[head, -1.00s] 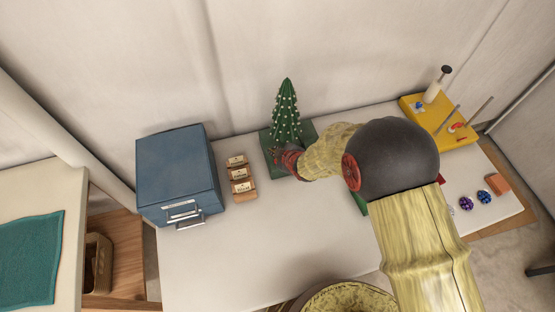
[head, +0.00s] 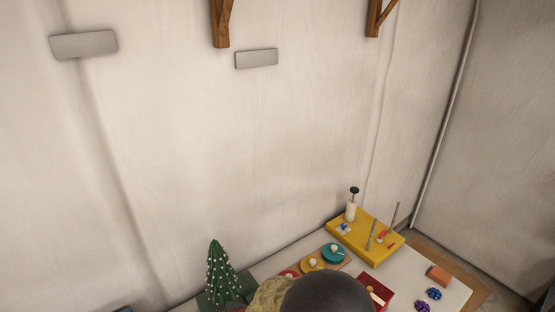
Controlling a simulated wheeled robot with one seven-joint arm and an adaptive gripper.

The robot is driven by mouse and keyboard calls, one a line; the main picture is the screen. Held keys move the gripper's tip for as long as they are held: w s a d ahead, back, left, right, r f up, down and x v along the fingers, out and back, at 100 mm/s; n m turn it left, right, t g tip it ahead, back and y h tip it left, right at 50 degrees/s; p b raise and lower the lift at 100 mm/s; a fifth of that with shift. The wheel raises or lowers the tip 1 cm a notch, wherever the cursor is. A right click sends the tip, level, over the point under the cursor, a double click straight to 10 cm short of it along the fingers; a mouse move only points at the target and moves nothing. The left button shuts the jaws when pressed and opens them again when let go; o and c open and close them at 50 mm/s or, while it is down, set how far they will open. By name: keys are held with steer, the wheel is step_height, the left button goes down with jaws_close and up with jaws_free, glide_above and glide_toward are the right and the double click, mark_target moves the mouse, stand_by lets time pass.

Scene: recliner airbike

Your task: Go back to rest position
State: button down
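My gripper is not in view. Only part of my arm shows at the bottom edge in the head view, as a dark rounded joint and a pale yellow link. The link lies just right of a small green tree (head: 221,272) with white dots, which stands on a dark green base (head: 247,284) on the table. Whether my gripper holds anything cannot be seen.
The white table (head: 412,272) runs along the wall. It holds a yellow board (head: 352,240) with upright rods, a wooden tray with small coloured plates, a red box (head: 378,288), an orange block (head: 439,274) and blue and purple bows (head: 434,293). Wooden brackets (head: 221,22) and grey plates (head: 257,59) are on the wall.

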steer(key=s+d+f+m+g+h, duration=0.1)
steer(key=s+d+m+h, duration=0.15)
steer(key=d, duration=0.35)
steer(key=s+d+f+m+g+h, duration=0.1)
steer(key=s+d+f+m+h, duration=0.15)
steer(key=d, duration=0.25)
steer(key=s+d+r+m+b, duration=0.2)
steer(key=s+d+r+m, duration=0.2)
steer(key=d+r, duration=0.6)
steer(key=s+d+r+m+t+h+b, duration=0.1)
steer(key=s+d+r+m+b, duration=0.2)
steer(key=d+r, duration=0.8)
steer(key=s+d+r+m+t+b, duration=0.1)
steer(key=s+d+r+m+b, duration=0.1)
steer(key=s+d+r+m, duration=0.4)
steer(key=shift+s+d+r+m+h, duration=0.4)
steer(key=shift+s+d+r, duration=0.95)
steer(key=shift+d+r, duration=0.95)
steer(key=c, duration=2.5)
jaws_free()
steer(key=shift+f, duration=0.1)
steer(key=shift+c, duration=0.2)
